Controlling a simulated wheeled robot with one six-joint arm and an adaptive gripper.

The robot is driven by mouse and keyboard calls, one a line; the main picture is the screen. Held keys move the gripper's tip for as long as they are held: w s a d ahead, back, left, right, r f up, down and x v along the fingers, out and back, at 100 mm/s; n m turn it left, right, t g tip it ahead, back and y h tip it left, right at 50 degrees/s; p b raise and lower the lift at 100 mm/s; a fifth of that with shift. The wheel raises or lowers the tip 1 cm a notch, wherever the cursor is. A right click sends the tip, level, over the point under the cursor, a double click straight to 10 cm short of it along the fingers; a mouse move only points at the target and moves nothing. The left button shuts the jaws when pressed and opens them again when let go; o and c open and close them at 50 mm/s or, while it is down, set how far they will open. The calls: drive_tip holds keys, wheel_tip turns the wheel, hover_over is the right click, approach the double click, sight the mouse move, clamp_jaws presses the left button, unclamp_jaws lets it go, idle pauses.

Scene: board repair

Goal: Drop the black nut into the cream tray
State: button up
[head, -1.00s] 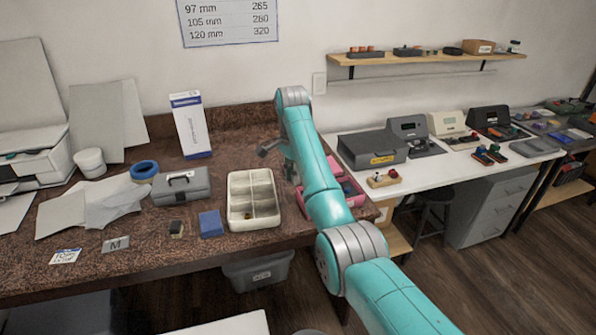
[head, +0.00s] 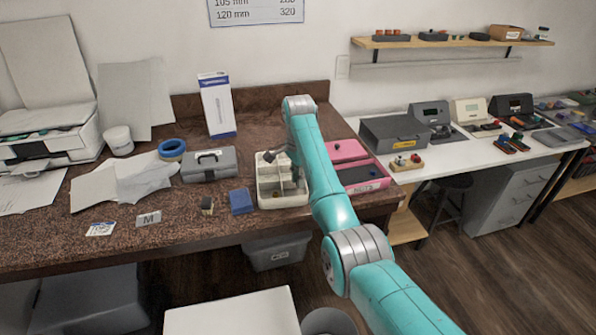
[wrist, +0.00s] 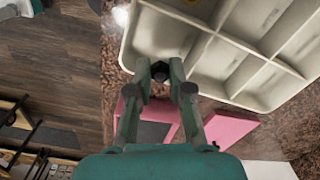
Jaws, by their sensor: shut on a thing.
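The black nut (wrist: 160,72) is a small dark hexagonal piece held between the fingertips of my gripper (wrist: 160,77). The cream tray (wrist: 222,36) is divided into several compartments and fills the upper right of the wrist view. In that view the nut appears in front of a corner compartment, near the tray's edge; its exact height cannot be told. In the head view the cream tray (head: 283,203) stands on the brown counter, with my gripper (head: 295,178) over its right side. The nut is too small to make out there.
Right of the tray is a pink container (head: 368,188), partly behind my arm. A small brownish item (head: 276,195) lies in a front compartment. The counter's front edge is close.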

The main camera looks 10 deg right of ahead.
drive_tip(key=shift+f, duration=0.2)
drive_tip(key=o, duration=0.9)
drive_tip(key=shift+r, duration=0.15)
